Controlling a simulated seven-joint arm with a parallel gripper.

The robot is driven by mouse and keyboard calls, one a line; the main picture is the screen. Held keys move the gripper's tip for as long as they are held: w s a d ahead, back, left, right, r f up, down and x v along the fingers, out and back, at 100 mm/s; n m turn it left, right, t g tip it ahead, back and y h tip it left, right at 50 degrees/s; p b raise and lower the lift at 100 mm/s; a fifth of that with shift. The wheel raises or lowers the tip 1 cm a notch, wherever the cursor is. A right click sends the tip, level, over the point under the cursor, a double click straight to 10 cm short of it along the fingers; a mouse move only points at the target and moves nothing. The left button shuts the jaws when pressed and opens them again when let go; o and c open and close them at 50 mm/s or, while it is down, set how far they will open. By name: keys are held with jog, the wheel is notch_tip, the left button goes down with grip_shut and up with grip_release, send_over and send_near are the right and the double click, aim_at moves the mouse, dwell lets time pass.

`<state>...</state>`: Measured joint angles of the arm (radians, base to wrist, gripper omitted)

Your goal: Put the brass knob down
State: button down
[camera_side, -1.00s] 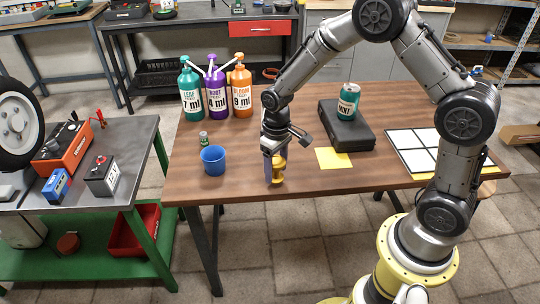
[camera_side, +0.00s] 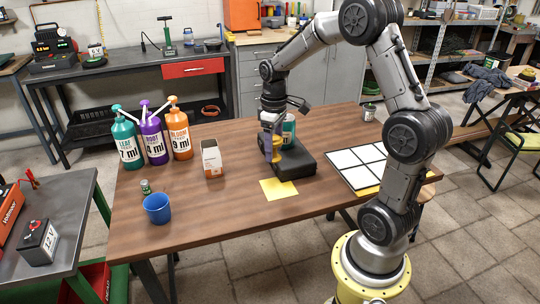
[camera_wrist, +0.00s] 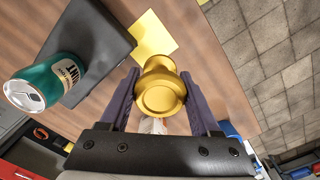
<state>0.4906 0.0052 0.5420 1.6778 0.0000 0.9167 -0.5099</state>
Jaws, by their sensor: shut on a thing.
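The brass knob (camera_side: 277,155) is yellow-gold and rounded, with a narrower waist. My gripper (camera_side: 271,156) is shut on it, fingers pointing down. In the side view they overlap the left part of a black case (camera_side: 295,165); the height of the knob is hard to tell. In the wrist view the knob (camera_wrist: 160,92) sits between the two purple fingers of my gripper (camera_wrist: 160,75), with its wide round face toward the camera. The black case (camera_wrist: 95,40) is left of it there, and a yellow sheet (camera_wrist: 153,38) lies just beyond it.
A teal can (camera_side: 289,130) stands on the case, partly behind my gripper. A white and orange carton (camera_side: 211,158) stands left of the knob. Pump bottles (camera_side: 152,140), a blue cup (camera_side: 157,208) and a white tile panel (camera_side: 357,167) are farther off.

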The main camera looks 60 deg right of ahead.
jog(key=shift+d, duration=0.4)
jog(key=w+d+f, duration=0.2)
jog(key=w+f, duration=0.1)
jog(key=w+d+f, duration=0.2)
jog(key=w, duration=0.2)
jog(key=w+d+f, duration=0.2)
jog(key=w+f, duration=0.1)
jog(key=w, duration=0.1)
jog(key=shift+f, duration=0.35)
jog(key=shift+w+d+f, duration=0.25)
jog(key=shift+w+f, duration=0.2)
jog(key=shift+f, duration=1.65)
jog(key=shift+f, duration=0.1)
jog(key=shift+c, duration=0.6)
grip_release()
jog(key=shift+f, duration=0.1)
